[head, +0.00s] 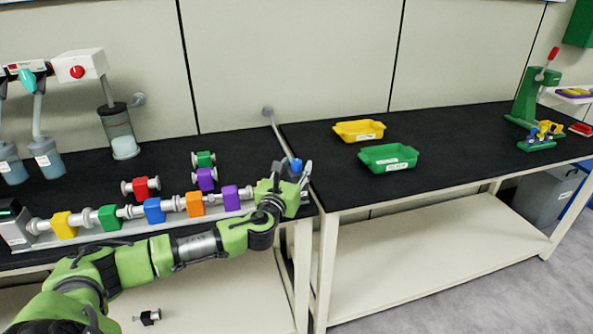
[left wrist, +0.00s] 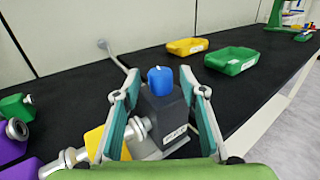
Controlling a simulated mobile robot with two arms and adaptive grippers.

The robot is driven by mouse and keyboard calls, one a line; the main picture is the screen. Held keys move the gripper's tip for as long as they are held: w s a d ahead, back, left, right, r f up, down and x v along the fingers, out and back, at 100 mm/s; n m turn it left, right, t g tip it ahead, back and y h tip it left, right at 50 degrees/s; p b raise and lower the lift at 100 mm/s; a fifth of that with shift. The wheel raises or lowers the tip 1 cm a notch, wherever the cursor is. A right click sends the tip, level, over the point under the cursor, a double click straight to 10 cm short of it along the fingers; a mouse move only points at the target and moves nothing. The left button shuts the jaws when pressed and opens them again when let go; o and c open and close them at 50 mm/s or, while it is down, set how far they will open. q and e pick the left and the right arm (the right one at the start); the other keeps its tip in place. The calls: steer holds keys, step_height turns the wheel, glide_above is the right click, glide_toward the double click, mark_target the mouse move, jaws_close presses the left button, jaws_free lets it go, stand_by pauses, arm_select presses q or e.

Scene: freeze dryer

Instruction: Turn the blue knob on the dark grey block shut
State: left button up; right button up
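The blue knob (left wrist: 160,80) sits on top of the dark grey block (left wrist: 165,110), which has a white label on its front. In the head view the blue knob (head: 295,166) shows at the right end of the row of coloured blocks, with the block mostly hidden by my gripper. My left gripper (head: 294,172) is open, and in the left wrist view its fingers (left wrist: 158,92) stand on either side of the knob and block, with gaps visible beside the knob. My right gripper is not in view.
A pipe row with yellow (head: 64,225), green, blue, orange and purple blocks runs left of the gripper. Loose red (head: 140,189), green and purple blocks lie behind it. Yellow (head: 359,131) and green (head: 390,157) trays stand on the right table, which has free room.

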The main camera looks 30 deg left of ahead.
arm_select(q)
steer(key=shift+w+a, duration=0.1)
steer(key=shift+w, duration=0.45)
jaws_close()
steer(key=shift+r+n+g+y+p, duration=0.3)
steer(key=shift+n+g+y+p, duration=0.2)
steer(key=shift+n+y+p, duration=0.5)
steer(key=shift+w+n+g+y+p, duration=0.1)
steer(key=shift+n+g+y+p, duration=0.5)
steer(key=shift+y, duration=0.5)
steer(key=shift+f+n+g+y+p, duration=0.2)
steer(key=shift+n+g+y+p, duration=0.35)
steer(key=shift+y, duration=0.55)
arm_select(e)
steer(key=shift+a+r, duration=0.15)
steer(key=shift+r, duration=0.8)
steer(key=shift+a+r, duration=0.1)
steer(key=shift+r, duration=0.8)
arm_select(q)
jaws_free()
